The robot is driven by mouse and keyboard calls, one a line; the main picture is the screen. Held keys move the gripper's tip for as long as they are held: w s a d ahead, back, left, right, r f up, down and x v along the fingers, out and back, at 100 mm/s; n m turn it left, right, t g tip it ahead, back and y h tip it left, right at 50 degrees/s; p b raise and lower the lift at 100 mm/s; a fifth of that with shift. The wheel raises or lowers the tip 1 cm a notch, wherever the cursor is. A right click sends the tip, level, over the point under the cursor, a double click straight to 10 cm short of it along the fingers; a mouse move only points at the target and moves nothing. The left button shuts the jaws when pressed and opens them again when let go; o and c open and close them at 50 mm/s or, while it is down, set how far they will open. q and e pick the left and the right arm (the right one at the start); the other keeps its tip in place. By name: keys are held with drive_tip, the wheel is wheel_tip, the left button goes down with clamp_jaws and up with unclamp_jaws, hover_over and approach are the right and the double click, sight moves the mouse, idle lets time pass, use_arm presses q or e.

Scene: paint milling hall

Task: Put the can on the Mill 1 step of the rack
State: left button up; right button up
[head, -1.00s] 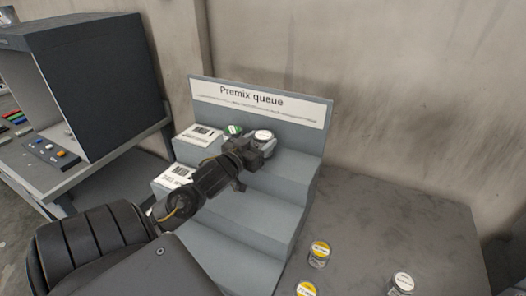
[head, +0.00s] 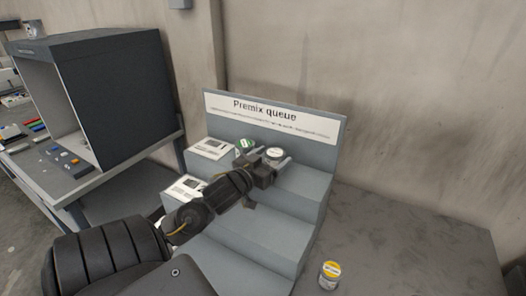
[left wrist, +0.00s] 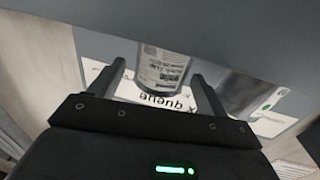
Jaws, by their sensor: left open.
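The grey rack (head: 262,228) has several steps and a "Premix queue" sign (head: 270,116). A can with a white lid (head: 275,153) stands on its top step. My left gripper (head: 272,161) is open, with its fingers on either side of this can. In the left wrist view the can (left wrist: 166,70) is between the two spread fingers (left wrist: 160,88), with gaps on both sides. A green-lidded can (head: 245,145) stands just left of it on the same step. My right gripper is not in view.
White label cards lie at the left ends of the steps, such as the top card (head: 211,148); their text is unreadable. A yellow-lidded can (head: 330,274) stands on the grey table (head: 410,240) right of the rack. A dark booth (head: 105,95) stands at left.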

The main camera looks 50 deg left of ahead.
use_arm(q)
drive_tip(key=s, duration=0.2)
drive_tip(key=shift+s+d+f+b, duration=0.2)
drive_tip(key=shift+s+d+b, duration=0.05)
drive_tip(key=shift+s+b, duration=0.05)
drive_tip(key=s+d+p, duration=0.1)
drive_tip(key=s+p, duration=0.5)
drive_tip(key=s, duration=0.3)
drive_tip(key=shift+d+r+p, duration=0.2)
drive_tip(key=shift+d+p, duration=0.1)
drive_tip(key=shift+p, duration=0.1)
drive_tip(key=shift+s, duration=0.15)
